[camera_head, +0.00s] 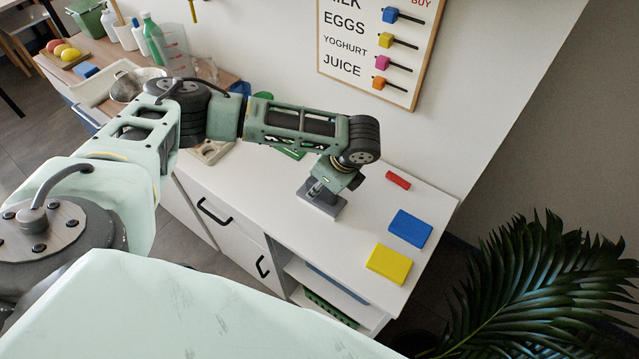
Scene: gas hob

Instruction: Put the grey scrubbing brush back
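The grey scrubbing brush (329,209) appears as a flat grey block on or just above the white counter, near its front edge. My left gripper (318,190) points down right over it, with its fingertips at the top of the block. The fingers are small and partly hidden by the wrist, so I cannot tell whether they are closed on it. My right gripper is not in view.
A red block (398,180), a blue block (410,228) and a yellow block (389,264) lie on the counter (345,255) to the right. A shopping board (370,75) hangs behind. Bottles (153,38) and a sink (95,88) are at the left. A plant (530,290) stands right.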

